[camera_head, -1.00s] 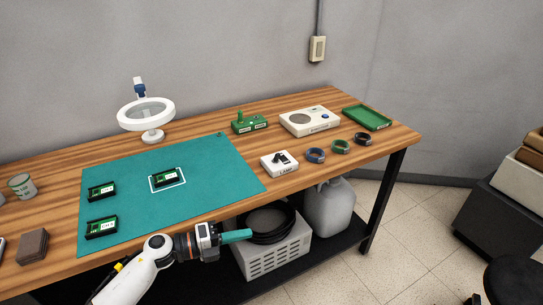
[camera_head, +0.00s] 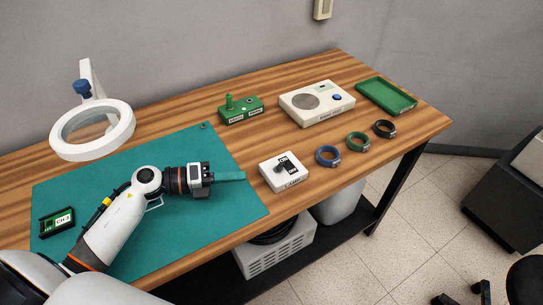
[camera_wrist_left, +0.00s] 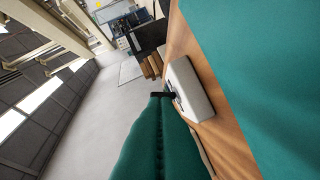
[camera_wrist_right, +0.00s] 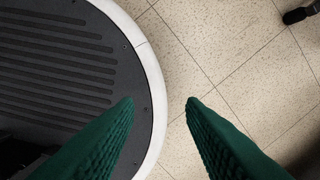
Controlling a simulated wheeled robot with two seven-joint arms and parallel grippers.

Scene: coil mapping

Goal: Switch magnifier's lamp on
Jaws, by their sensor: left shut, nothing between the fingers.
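The magnifier (camera_head: 122,126), a white ring lens with a blue joint, stands at the back left of the bench in the head view. The white lamp switch box (camera_head: 295,181) has a black switch (camera_head: 281,167) and an "ON" mark on top; the switch's position is unclear. My left gripper (camera_head: 243,176) is shut and empty, its green fingers pointing right at the box, a little short of it in the picture. In the left wrist view, the box (camera_wrist_left: 198,92) lies just beyond the fingertips (camera_wrist_left: 162,95). My right gripper (camera_wrist_right: 160,102) is open and empty above the floor.
A green mat (camera_head: 150,255) lies under my left arm, with a coil board (camera_head: 57,222) on it. Blue (camera_head: 327,156), green (camera_head: 357,141) and black rings (camera_head: 384,129) lie right of the box. Behind are a green device (camera_head: 241,109), a white instrument (camera_head: 316,104) and a green tray (camera_head: 386,96).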

